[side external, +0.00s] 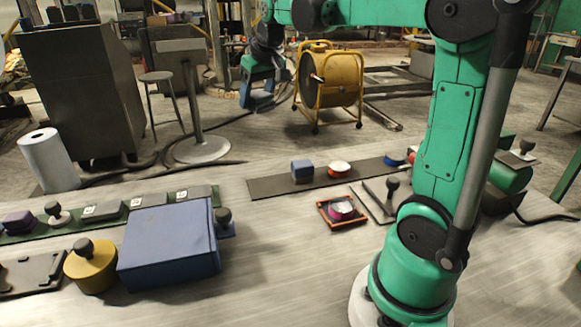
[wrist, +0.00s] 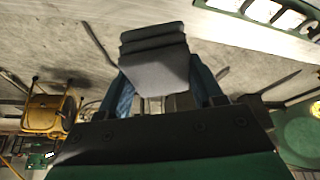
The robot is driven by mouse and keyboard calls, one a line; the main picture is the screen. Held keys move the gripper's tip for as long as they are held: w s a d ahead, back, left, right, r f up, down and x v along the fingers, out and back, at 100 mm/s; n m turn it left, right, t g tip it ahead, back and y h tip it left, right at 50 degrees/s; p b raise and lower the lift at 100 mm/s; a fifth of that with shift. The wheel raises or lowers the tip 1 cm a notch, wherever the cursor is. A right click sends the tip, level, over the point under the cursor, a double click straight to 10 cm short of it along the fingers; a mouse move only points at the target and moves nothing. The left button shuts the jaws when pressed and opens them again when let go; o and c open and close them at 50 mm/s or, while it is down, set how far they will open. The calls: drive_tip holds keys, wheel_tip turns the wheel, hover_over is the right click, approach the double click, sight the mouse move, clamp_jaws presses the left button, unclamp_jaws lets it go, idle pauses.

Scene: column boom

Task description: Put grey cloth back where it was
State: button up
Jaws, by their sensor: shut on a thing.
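The grey cloth (wrist: 160,75) shows in the wrist view as a folded, layered grey piece between my blue fingers. My gripper (wrist: 165,92) is shut on it. In the side external view my gripper (side external: 258,100) hangs at the top centre, beyond the table's far edge and in the air. The cloth cannot be made out clearly there.
On the table (side external: 270,245) stand a large blue box (side external: 168,245), a yellow pot (side external: 90,268) and a paper roll (side external: 47,160). A dark strip (side external: 265,187) bears a blue block (side external: 302,171) and a bowl (side external: 340,167). An orange-rimmed tray (side external: 325,217) lies nearer.

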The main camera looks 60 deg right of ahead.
hover_over(264, 183)
drive_tip(key=s, duration=0.1)
drive_tip(key=f, duration=1.5)
drive_tip(key=shift+s+a+f, duration=0.1)
drive_tip(key=shift+a+f, duration=0.15)
drive_tip(key=shift+f, duration=2.2)
drive_tip(key=o, duration=1.1)
drive_tip(key=shift+f, duration=0.1)
drive_tip(key=v, duration=1.2)
drive_tip(key=s+a+r+n+t, duration=0.1)
drive_tip(key=s+a+n, duration=0.1)
drive_tip(key=a, duration=0.6)
drive_tip(key=s+a+n+t+y, duration=0.1)
drive_tip(key=s+a+n+t, duration=0.1)
drive_tip(key=a, duration=0.7)
drive_tip(key=shift+s+r+y, duration=0.15)
drive_tip(key=shift+r+y, duration=0.15)
drive_tip(key=shift+r, duration=0.1)
